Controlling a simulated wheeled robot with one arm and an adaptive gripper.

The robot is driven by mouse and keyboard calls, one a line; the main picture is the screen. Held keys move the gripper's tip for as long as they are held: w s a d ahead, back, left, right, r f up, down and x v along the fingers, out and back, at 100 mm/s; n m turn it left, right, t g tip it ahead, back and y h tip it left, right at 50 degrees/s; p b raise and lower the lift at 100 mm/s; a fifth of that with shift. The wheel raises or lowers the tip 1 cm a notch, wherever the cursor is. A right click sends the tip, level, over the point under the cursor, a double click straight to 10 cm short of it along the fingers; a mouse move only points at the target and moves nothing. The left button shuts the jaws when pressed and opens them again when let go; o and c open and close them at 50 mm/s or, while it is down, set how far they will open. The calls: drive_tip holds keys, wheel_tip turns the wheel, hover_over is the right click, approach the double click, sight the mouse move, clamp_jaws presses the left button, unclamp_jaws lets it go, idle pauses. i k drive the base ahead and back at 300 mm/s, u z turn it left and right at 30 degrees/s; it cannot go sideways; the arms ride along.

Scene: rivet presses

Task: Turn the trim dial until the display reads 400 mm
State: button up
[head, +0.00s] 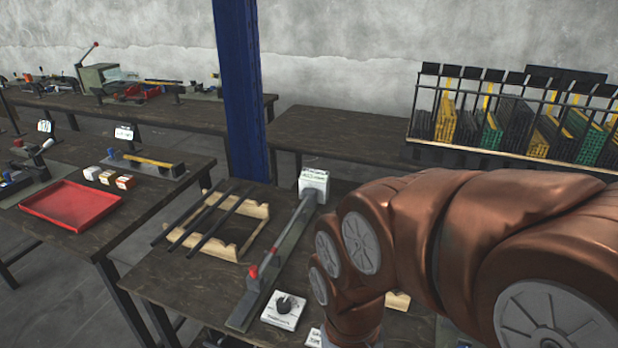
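The trim dial is a black knob (286,304) on a small white plate (270,318) with printing, near the front of the closest dark table. A white box with dark text (314,181), which looks like the display, stands at the far end of a long grey rail (282,257). Its text is too small to read surely. My copper-coloured arm reaches in from the right and bends down just right of the dial. My gripper is not in view, so whether it touches anything cannot be told.
A red tray (70,206) is on the left table. A blue post (240,90) rises behind. A rack of coloured bars (510,115) stands back right.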

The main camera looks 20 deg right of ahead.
sight(283, 304)
drive_tip(key=u, duration=0.05)
drive_tip(key=k, duration=0.5)
drive_tip(key=u, duration=1.8)
drive_tip(key=i, duration=1)
drive_tip(key=z, duration=2)
